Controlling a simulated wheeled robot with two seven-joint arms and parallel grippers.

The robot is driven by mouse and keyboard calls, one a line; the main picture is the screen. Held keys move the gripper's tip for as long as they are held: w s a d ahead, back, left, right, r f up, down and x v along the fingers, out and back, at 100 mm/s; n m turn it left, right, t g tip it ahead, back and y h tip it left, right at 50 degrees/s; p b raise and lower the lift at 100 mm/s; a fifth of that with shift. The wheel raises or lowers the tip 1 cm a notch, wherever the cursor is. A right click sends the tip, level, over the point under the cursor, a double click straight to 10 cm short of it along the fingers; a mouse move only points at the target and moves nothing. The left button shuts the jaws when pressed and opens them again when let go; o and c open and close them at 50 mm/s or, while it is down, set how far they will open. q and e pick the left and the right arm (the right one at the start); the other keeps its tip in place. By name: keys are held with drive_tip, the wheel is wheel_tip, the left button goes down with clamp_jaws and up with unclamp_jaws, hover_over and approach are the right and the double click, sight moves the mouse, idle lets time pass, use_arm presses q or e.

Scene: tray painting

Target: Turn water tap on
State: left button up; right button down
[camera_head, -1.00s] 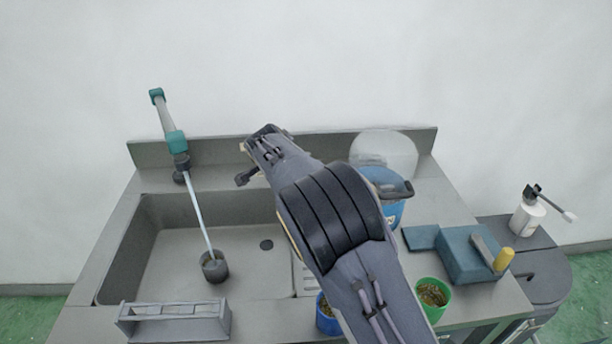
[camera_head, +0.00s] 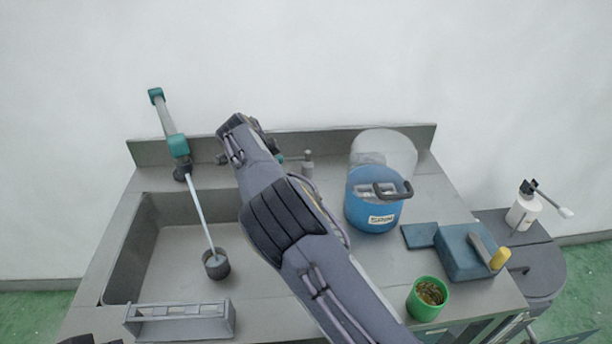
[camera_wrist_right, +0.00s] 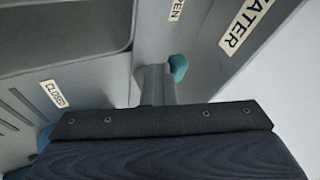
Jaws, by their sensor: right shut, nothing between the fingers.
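The tap's grey spout (camera_head: 168,115) with teal joints rises from the back left of the sink. A small grey post with a teal-tipped handle (camera_head: 296,159) stands on the back ledge, partly behind my right arm. The handle (camera_wrist_right: 178,68) also shows in the right wrist view, near labels reading WATER, OPEN and CLOSED. My right gripper (camera_head: 222,158) is at the back ledge, left of the handle in the head view, shut and empty. My forearm hides most of it. Whether it touches the handle cannot be told.
A dark cup (camera_head: 216,265) stands in the sink (camera_head: 150,240) below a pale thin streak. A grey rack (camera_head: 180,322) sits at the front. A blue bucket (camera_head: 372,215), green cup (camera_head: 427,300), teal block (camera_head: 465,255) and white bottle (camera_head: 523,213) stand to the right.

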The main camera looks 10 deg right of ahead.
idle(0.3)
drive_tip(key=b+v, duration=0.1)
drive_tip(key=v, duration=0.6)
drive_tip(key=shift+s+r, duration=0.2)
drive_tip(key=shift+r, duration=0.1)
